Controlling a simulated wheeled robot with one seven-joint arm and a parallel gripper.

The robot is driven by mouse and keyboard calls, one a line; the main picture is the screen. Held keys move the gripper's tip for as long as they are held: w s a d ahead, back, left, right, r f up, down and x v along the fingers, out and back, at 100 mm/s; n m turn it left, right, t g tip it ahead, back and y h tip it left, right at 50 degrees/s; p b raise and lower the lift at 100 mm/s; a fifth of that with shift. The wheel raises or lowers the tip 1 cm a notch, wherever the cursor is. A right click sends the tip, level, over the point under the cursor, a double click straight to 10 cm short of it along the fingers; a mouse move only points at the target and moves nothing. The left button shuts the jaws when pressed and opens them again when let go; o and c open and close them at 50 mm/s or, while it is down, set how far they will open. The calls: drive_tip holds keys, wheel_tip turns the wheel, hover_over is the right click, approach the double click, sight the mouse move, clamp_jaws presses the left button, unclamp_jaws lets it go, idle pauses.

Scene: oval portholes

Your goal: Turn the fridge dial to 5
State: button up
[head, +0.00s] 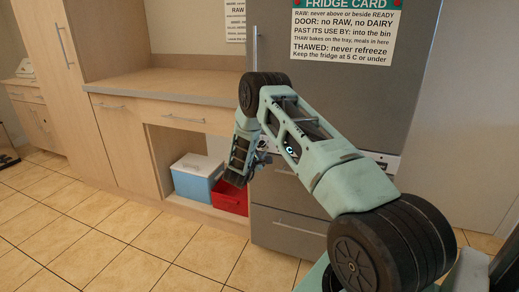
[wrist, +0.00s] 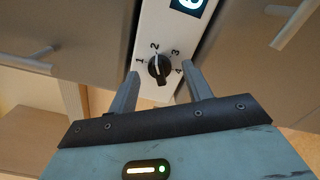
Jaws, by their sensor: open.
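The fridge dial (wrist: 159,69) is a black round knob on a white panel (wrist: 149,30) in the wrist view. The numbers 1, 2, 3 and 4 show around it; I see no 5. A light mark on the knob's upper side points close to 2. My gripper (wrist: 160,75) is open, with one finger on each side of the dial; I cannot tell whether either touches it. The grey fridge (head: 340,100) stands behind my arm in the head view, where my arm hides the dial.
A dark display (wrist: 188,4), cut off by the frame, sits above the dial. A fridge handle (wrist: 292,22) is at the upper right. In the head view, a wooden counter (head: 165,86) is left of the fridge, with a blue box (head: 193,187) and red crate (head: 230,199) below. The left floor is clear.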

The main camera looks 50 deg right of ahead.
drive_tip(key=shift+w+d, duration=0.15)
drive_tip(key=shift+d, duration=0.15)
drive_tip(key=c, duration=1)
